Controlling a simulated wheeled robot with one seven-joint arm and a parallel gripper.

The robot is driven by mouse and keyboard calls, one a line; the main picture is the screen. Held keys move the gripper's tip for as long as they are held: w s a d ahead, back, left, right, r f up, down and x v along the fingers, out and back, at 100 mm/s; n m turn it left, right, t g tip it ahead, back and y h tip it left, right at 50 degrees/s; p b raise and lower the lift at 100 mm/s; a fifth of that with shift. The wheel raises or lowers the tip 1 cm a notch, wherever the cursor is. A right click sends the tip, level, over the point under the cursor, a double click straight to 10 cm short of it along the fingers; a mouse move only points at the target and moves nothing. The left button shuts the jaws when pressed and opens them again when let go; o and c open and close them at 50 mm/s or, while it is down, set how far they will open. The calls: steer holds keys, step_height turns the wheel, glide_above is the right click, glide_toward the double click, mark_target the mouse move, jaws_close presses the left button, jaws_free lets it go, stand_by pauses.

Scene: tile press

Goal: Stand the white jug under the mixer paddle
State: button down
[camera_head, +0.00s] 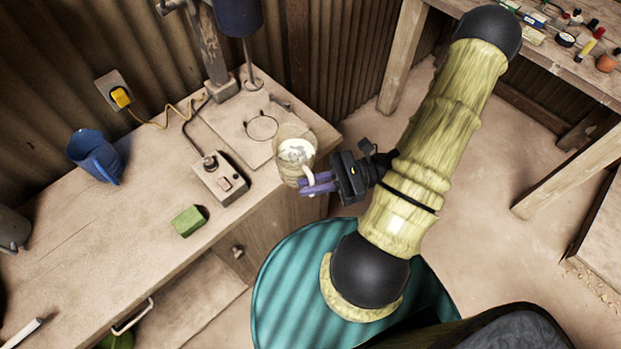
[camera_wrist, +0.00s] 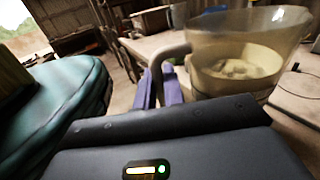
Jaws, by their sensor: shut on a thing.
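The jug (camera_head: 283,133) has see-through, pale walls and whitish contents. My gripper (camera_head: 318,183) is shut on its pale handle, with the purple fingers at the handle. The wrist view shows the jug (camera_wrist: 240,35) close up, right of my fingers (camera_wrist: 163,88), roughly upright. It is at the bench's right edge; I cannot tell whether its base touches anything. The mixer has a blue head (camera_head: 238,14) on a post, with a thin shaft and paddle (camera_head: 252,82) hanging down. A ring (camera_head: 262,127) lies on the mixer's base board (camera_head: 225,118), between paddle and jug.
A control box (camera_head: 220,180) with a knob and cable stands left of the jug. A green block (camera_head: 188,221) and a blue jug (camera_head: 95,155) stand farther left on the bench (camera_head: 90,230). A yellow plug (camera_head: 121,97) is in the wall socket. Another bench holds small items at upper right.

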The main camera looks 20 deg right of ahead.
steer(key=shift+w, duration=0.15)
steer(key=shift+w+a+f+b, duration=0.15)
steer(key=shift+w+f+b, duration=0.25)
steer(key=shift+w, duration=0.9)
steer(key=shift+w+a+f+b, duration=0.2)
steer(key=shift+w+f+b, duration=0.2)
steer(key=shift+w, duration=0.95)
steer(key=shift+w+a+f+b, duration=0.15)
steer(key=shift+w+f+b, duration=0.25)
steer(key=shift+w, duration=0.9)
steer(key=shift+w+a+b, duration=0.25)
steer(key=shift+w+b, duration=0.3)
steer(key=shift+w, duration=1.4)
steer(key=shift+w+a+b, duration=0.2)
steer(key=shift+w+b, duration=0.3)
steer(key=shift+w, duration=1.5)
steer(key=shift+w+a+b, duration=0.25)
steer(key=shift+w+b, duration=0.3)
steer(key=shift+w, duration=1.4)
steer(key=shift+f, duration=0.35)
steer(key=shift+d+f, duration=0.1)
steer(key=shift+f, duration=0.1)
steer(key=c, duration=1.4)
jaws_free()
steer(key=shift+s+f, duration=0.1)
